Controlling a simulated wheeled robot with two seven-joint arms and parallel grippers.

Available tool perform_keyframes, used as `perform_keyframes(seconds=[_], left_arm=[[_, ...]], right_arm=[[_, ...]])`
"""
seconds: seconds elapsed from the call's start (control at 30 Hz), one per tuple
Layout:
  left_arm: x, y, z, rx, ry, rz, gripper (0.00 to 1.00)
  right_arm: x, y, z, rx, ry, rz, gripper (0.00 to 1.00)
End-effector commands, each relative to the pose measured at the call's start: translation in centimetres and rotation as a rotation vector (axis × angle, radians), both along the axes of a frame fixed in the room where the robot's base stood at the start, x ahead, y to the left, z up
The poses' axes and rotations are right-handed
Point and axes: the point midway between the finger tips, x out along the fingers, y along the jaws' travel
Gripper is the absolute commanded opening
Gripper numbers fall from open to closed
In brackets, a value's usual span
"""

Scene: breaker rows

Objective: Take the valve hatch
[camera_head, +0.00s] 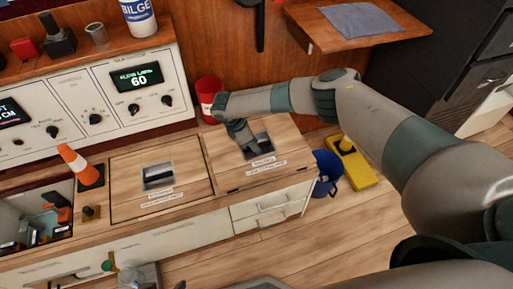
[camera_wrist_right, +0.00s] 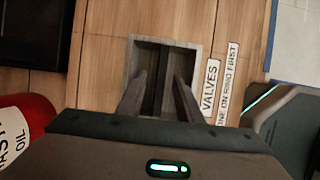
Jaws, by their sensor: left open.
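The valve hatch (camera_head: 222,147) is a square wooden lid at the right end of the bench top, seated flat. It has a recessed grey pull with a dark bar (camera_wrist_right: 156,75) across it and a label (camera_wrist_right: 211,88) reading "VALVES". My right gripper (camera_head: 243,143) reaches down over this recess. In the right wrist view its fingers (camera_wrist_right: 160,88) are apart, one on each side of the bar, with gaps showing. I cannot tell how deep the tips are. My left gripper is not in view.
A second lidded hatch (camera_head: 125,186) lies to the left, then an open compartment (camera_head: 66,188) with loose items. An orange cone (camera_head: 73,160) stands between them. A red can (camera_head: 209,90) stands behind the valve hatch. A blue object (camera_head: 327,172) and yellow case (camera_head: 352,166) lie on the floor.

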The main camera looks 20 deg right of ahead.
Motion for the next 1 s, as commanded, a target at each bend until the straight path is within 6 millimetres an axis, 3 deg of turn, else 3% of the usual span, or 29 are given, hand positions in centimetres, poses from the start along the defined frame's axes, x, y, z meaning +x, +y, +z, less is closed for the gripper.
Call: perform_keyframes(seconds=[0.87,1.0], left_arm=[[0.37,0.15,0.14,0.003,-0.006,0.002,0.56],[0.43,0.12,0.16,0.001,-0.006,0.001,0.56]], right_arm=[[-0.01,0.0,-0.51,0.0,0.0,0.0,0.33],[-0.01,0.0,-0.51,0.0,0.0,0.0,0.04]])
